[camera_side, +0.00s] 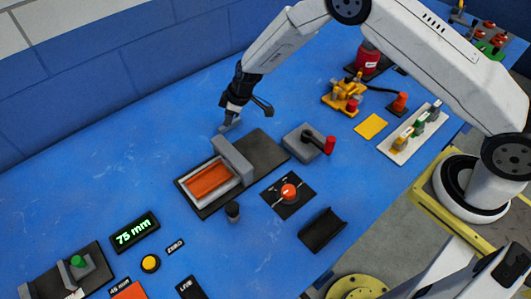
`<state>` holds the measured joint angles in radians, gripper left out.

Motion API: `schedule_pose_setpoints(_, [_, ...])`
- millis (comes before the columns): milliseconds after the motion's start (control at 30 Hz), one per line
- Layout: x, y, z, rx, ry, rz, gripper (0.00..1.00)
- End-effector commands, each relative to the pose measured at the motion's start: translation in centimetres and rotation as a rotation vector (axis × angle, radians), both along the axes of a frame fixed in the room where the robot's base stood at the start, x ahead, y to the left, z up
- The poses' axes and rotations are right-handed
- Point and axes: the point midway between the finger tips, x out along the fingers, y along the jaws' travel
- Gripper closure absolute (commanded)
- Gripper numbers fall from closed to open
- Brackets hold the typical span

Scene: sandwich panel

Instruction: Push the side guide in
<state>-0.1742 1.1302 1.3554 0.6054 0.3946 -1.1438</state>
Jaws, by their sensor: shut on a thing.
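The side guide (234,161) looks like a grey bar lying across a dark base plate (262,150), beside the right end of a light-rimmed tray. An orange-brown panel (208,181) lies in that tray, to the left of the bar. My gripper (229,126) is at the far end of the bar, pointing down, and is shut at that end. The fingertips are small and dark here, so the exact contact is hard to see.
A grey block with a red-handled lever (329,145) stands right of the plate. A display (134,233) reads 75 mm. Blue table is clear left of my gripper.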

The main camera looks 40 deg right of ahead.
Motion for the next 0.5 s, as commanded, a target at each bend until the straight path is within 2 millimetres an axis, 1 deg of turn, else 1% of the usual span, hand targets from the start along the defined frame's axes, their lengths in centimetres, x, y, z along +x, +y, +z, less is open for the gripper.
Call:
schedule_pose_setpoints(133, [-0.8,0.1,0.1,0.004,-0.002,-0.001,1.0])
schedule_pose_setpoints(400, [-3.3,0.2,0.1,0.006,-0.001,0.0,1.0])
schedule_pose_setpoints(500, [-3.9,0.1,0.2,0.003,-0.002,0.0,1.0])
